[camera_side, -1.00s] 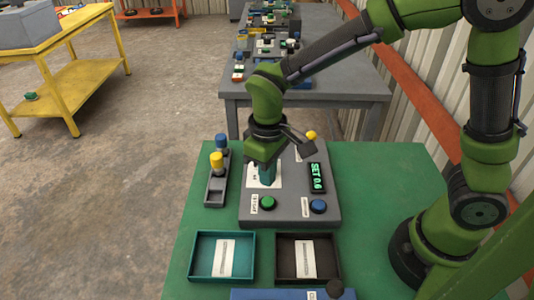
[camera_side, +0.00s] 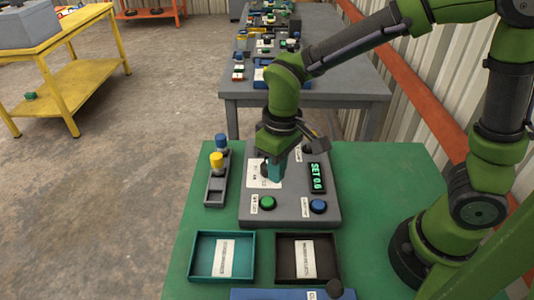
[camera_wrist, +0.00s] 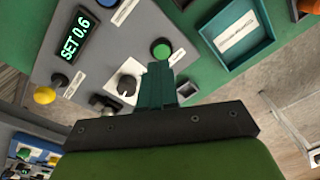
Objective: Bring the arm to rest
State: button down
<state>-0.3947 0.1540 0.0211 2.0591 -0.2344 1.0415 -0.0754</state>
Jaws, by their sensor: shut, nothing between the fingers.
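My green arm reaches over a grey control panel (camera_side: 290,212) on a green table. My gripper (camera_side: 274,172) points down above the panel and is shut and empty. In the wrist view, the shut teal fingers (camera_wrist: 157,85) are beside a white dial (camera_wrist: 126,84) with a dark knob. The panel has a green button (camera_side: 268,202), a blue button (camera_side: 319,206) and a display (camera_side: 316,177) reading SET 0.6.
A teal tray (camera_side: 195,257) and a dark tray (camera_side: 336,262) lie in front of the panel. A grey rack (camera_side: 212,195) with blue and yellow knobbed pegs stands left of it. A grey table (camera_side: 350,88) with parts stands behind; a yellow table (camera_side: 75,95) is far left.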

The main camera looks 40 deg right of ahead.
jog(key=s+d+r+m+t+y, duration=0.1)
jog(key=s+d+r+m+t, duration=0.5)
jog(key=d+r, duration=0.5)
jog(key=shift+s+d+r+t, duration=0.2)
jog(key=shift+s+r+t, duration=0.3)
jog(key=shift+s, duration=0.45)
